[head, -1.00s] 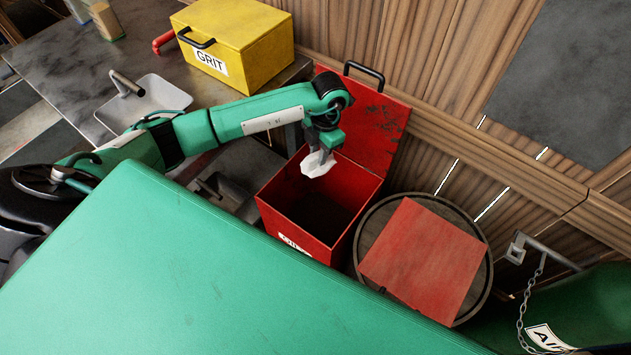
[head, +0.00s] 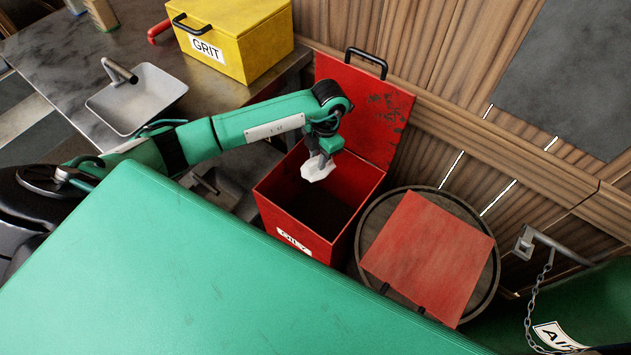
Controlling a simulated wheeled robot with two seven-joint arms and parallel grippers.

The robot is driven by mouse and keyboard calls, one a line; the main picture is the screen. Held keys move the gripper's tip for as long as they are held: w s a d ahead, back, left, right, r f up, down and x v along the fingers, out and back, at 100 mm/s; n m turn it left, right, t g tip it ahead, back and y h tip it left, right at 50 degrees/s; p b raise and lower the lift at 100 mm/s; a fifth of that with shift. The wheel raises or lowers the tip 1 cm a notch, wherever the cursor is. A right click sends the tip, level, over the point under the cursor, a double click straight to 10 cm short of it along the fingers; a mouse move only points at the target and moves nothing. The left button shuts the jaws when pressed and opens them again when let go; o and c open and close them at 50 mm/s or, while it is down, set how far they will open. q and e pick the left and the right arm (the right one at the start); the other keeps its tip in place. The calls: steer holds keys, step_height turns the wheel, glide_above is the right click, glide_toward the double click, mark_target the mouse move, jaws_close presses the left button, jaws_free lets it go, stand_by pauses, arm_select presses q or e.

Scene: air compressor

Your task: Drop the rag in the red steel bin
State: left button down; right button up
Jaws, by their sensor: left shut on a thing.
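The white rag (head: 318,169) is crumpled and hangs from my left gripper (head: 321,156), which is shut on it. The red steel bin (head: 297,231) stands with its lid (head: 372,108) tipped back against the wooden wall. In the head view the rag shows over the open mouth of the bin, near the back part of the opening. The exact height of the rag above the rim is hard to tell. The dark inside of the bin shows no other thing clearly. My right gripper is not in view.
A round barrel (head: 485,282) with a red square sheet (head: 430,255) on top stands right of the bin. A yellow GRIT box (head: 249,38) and a white sink (head: 150,100) are on the counter at the left. A chain (head: 533,305) hangs at the lower right.

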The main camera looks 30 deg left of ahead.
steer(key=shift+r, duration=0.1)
arm_select(q)
steer(key=c, duration=1.1)
jaws_free()
steer(key=shift+c, duration=0.2)
step_height(320, 180, up, 14)
steer(key=w, duration=0.2)
steer(key=shift+d+f, duration=0.2)
steer(key=shift+d, duration=0.2)
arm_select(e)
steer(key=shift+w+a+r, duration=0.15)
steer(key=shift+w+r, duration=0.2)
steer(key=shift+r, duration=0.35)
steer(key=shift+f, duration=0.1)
